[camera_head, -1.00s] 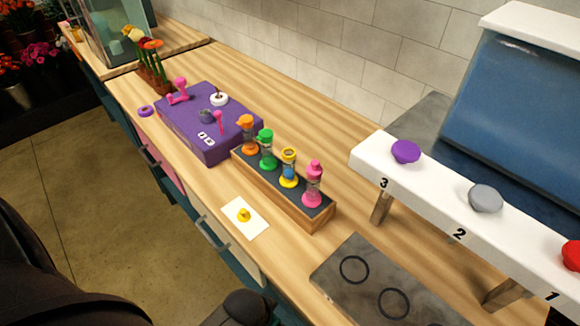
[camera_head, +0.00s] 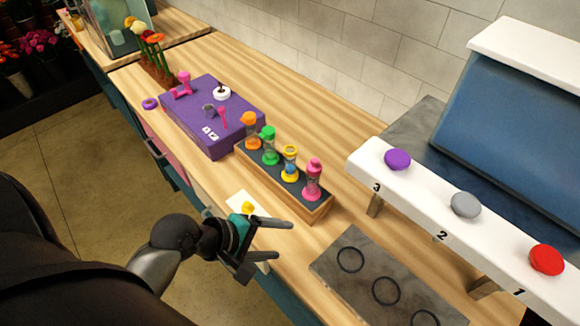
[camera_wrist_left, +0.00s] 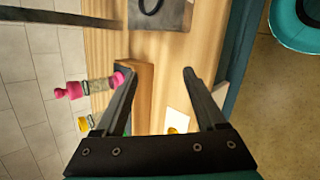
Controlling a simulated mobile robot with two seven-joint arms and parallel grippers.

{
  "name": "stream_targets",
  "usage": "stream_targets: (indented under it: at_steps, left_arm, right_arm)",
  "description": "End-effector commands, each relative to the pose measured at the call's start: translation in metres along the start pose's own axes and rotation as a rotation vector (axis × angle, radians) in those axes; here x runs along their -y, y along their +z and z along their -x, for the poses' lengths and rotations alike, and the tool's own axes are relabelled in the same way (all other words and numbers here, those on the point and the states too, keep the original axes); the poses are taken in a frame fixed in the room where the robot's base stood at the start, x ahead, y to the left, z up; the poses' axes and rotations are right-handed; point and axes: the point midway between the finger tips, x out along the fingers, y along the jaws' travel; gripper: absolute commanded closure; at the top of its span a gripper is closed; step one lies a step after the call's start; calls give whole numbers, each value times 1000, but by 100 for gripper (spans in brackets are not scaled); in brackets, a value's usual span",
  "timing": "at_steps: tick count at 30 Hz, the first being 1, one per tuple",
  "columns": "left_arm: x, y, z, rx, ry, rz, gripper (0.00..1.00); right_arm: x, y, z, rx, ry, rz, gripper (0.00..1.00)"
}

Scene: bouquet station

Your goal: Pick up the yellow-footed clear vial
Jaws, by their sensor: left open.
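The yellow-footed vial (camera_head: 290,164) stands upright in a wooden rack (camera_head: 317,214) with a dark top, between a green vial (camera_head: 269,145) and a pink vial (camera_head: 312,180). It has a yellow cap and some blue inside its clear body. In the left wrist view, part of a yellow vial (camera_wrist_left: 84,124) shows beside the pink one, mostly hidden by a finger. My left gripper (camera_head: 284,240) is open and empty, in front of the rack on the counter's front-edge side, its fingers pointing right. My right gripper is not in view.
An orange vial (camera_head: 250,129) stands at the rack's far end. A white card (camera_head: 235,200) with a yellow piece (camera_head: 248,208) lies close to my left gripper. A purple box (camera_head: 205,145) stands beyond the rack; a grey plate (camera_head: 330,268) and white shelf (camera_head: 415,205) are nearer right.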

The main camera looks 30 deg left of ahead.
Motion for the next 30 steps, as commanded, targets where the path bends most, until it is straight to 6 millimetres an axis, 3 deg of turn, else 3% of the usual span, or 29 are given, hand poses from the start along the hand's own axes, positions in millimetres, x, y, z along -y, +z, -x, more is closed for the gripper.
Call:
stream_targets:
  at_steps: [6,13,20,30]
  left_arm:
    - [-34,-40,17,65,211,648,28]
    - [-59,-81,41,164,385,1151,28]
    - [-69,-97,46,213,447,1324,28]
    - [-92,-102,0,215,448,1325,28]
  right_arm:
    - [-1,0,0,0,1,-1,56]
    - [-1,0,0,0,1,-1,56]
    - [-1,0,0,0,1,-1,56]
    - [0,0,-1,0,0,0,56]
